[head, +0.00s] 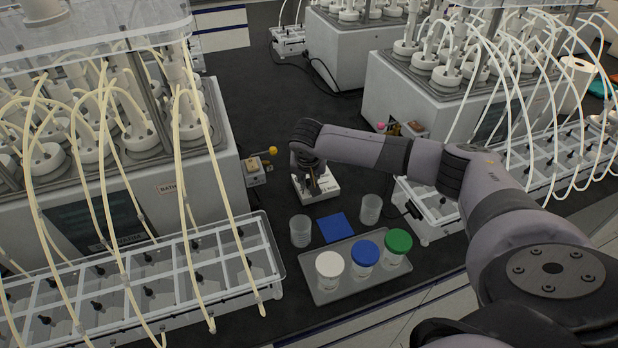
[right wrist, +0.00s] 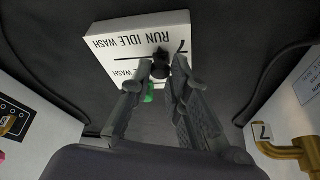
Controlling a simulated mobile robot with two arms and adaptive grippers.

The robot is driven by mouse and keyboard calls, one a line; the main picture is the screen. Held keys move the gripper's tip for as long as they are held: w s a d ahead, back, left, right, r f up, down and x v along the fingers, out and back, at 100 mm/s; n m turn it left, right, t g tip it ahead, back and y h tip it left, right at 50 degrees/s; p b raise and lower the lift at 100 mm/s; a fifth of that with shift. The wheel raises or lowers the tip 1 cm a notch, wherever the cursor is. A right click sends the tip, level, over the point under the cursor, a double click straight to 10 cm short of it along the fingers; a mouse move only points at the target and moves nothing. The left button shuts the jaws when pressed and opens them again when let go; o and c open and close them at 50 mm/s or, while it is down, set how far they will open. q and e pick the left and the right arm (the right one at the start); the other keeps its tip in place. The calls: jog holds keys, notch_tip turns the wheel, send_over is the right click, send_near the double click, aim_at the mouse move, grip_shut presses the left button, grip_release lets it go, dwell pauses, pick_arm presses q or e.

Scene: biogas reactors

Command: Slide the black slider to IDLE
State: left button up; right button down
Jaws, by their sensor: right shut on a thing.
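The white control box (head: 318,186) stands on the dark bench, in the middle of the head view. In the right wrist view its white face (right wrist: 120,48) carries the words RUN, IDLE and WASH upside down, beside a thin dark slot. The black slider (right wrist: 160,68) sits at this slot, toward its right part in that view. My right gripper (right wrist: 163,84) is shut on the black slider, with its fingertips on either side of it. In the head view my right gripper (head: 314,180) reaches down over the box and hides part of it. Which word the slider stands at is unclear.
A small green part (right wrist: 149,92) shows between the fingers. In front of the box are a blue pad (head: 336,227), two clear cups (head: 300,231) (head: 371,209) and a grey tray (head: 325,293) with white-, blue- and green-lidded jars. Reactors (head: 195,190) with tubes flank the box.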

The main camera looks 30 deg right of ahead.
jog(key=shift+d, duration=0.1)
jog(key=shift+s+d+r+p, duration=0.1)
jog(key=shift+s+d+p, duration=0.1)
jog(key=shift+d+p, duration=0.35)
jog(key=shift+s+d+p, duration=0.2)
jog(key=shift+d+p, duration=0.05)
jog(key=shift+d, duration=0.65)
jog(key=c, duration=1.5)
grip_release()
jog(key=shift+a, duration=0.1)
jog(key=v, duration=1.1)
jog(key=shift+s+a+r, duration=0.1)
jog(key=shift+s+r, duration=0.05)
jog(key=shift+r, duration=0.2)
